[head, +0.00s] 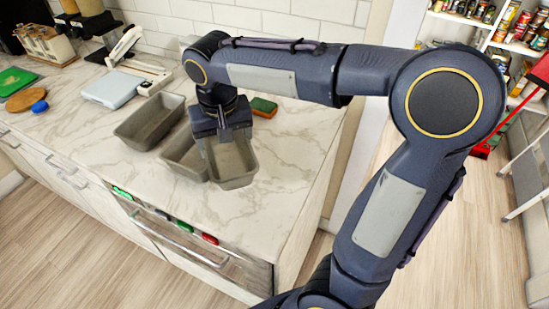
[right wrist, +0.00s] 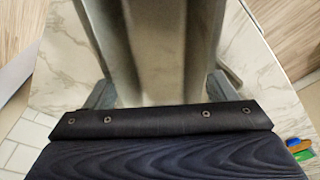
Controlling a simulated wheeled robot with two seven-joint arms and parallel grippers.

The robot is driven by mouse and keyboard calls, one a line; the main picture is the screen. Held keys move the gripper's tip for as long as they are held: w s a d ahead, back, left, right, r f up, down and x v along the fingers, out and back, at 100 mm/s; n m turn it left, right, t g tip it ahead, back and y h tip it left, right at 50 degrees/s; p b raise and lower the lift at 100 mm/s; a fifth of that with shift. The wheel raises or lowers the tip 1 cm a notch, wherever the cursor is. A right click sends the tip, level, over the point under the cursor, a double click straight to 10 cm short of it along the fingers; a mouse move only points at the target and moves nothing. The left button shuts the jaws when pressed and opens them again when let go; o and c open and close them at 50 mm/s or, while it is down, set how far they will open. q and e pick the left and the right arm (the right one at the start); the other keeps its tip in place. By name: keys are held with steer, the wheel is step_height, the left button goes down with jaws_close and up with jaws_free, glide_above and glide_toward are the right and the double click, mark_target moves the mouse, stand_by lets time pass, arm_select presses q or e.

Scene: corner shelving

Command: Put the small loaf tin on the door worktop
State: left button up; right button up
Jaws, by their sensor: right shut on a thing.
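Three grey metal loaf tins show in the head view, on or just above a pale marbled worktop (head: 275,185): a left tin (head: 150,122), a middle tin (head: 180,158) and a right tin (head: 235,172). My right gripper (head: 224,137) points down and is shut on the right tin, which looks like the small one. The held tin (right wrist: 155,50) fills the space between the fingers in the right wrist view. It overlaps the middle tin's edge in the head view; I cannot tell whether it touches the worktop. My left gripper is out of view.
A green and orange sponge (head: 264,107) lies behind the gripper. A white scale-like device (head: 115,87), a green board (head: 15,80) and a blue lid (head: 40,106) are on the left. The worktop's front right is clear. Shelves of jars (head: 515,25) stand beyond, at right.

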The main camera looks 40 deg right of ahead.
steer(key=d+f, duration=0.3)
steer(key=d, duration=0.1)
steer(key=s+d+f, duration=0.1)
steer(key=d+f, duration=0.1)
steer(key=d, duration=0.2)
steer(key=s+d+f+p, duration=0.1)
steer(key=d+f, duration=0.2)
steer(key=d, duration=0.1)
steer(key=shift+f, duration=0.35)
steer(key=shift+d+f, duration=0.15)
steer(key=shift+f, duration=1.6)
steer(key=shift+f, duration=0.25)
steer(key=o, duration=1.1)
steer(key=shift+s+r, duration=0.1)
steer(key=shift+r, duration=0.1)
